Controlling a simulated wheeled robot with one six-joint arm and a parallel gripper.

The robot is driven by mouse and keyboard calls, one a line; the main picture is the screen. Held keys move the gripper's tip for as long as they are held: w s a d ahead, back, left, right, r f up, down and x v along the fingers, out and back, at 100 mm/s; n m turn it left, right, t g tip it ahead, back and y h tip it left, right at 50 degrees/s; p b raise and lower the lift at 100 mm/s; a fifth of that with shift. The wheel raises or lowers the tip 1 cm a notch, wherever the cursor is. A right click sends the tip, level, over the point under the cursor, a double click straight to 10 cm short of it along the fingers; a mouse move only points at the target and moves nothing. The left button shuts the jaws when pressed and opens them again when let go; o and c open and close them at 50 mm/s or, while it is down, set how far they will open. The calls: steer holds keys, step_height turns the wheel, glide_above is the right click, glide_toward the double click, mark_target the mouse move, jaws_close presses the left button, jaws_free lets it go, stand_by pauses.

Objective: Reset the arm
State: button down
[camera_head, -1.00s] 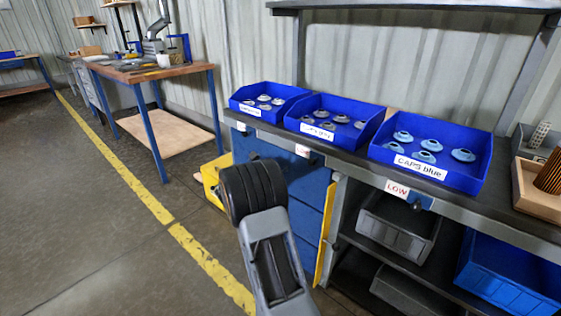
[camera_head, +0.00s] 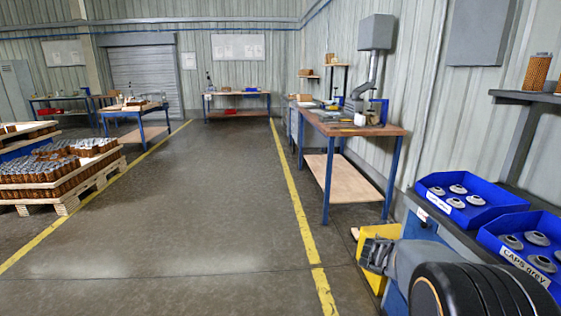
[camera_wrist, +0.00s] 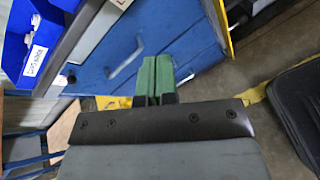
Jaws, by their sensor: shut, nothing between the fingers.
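My gripper (camera_wrist: 156,80) shows in the wrist view with its two green fingers together and nothing between them. It points toward a blue cabinet front with a pale handle and touches nothing that I can make out. In the head view my arm is folded at the lower right, in front of the workbench with the blue cap bins. The fingertips are hard to make out there.
A blue bin of grey caps (camera_head: 520,262) and another bin (camera_head: 470,216) stand on the bench at right. A yellow container (camera_head: 378,262) is close behind my arm. A wooden-topped table (camera_head: 350,130) stands beyond. The floor at centre is clear; a loaded pallet (camera_head: 62,205) is at left.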

steer(key=s+a+r+m+t+y+p, duration=0.2)
steer(key=s+a+r+m+y+p, duration=0.4)
steer(key=a+r+p, duration=0.3)
steer(key=s+a+r+m+t+y+p, duration=0.2)
steer(key=s+a+r+m+y+p, duration=0.3)
steer(key=a+r+p, duration=0.4)
steer(key=s+a+r+y, duration=0.1)
steer(key=a+r+y, duration=0.1)
steer(key=a+r, duration=0.1)
steer(key=shift+a+r+m, duration=0.25)
steer(key=shift+a+m, duration=0.15)
steer(key=shift+a, duration=0.4)
steer(key=shift+s, duration=0.15)
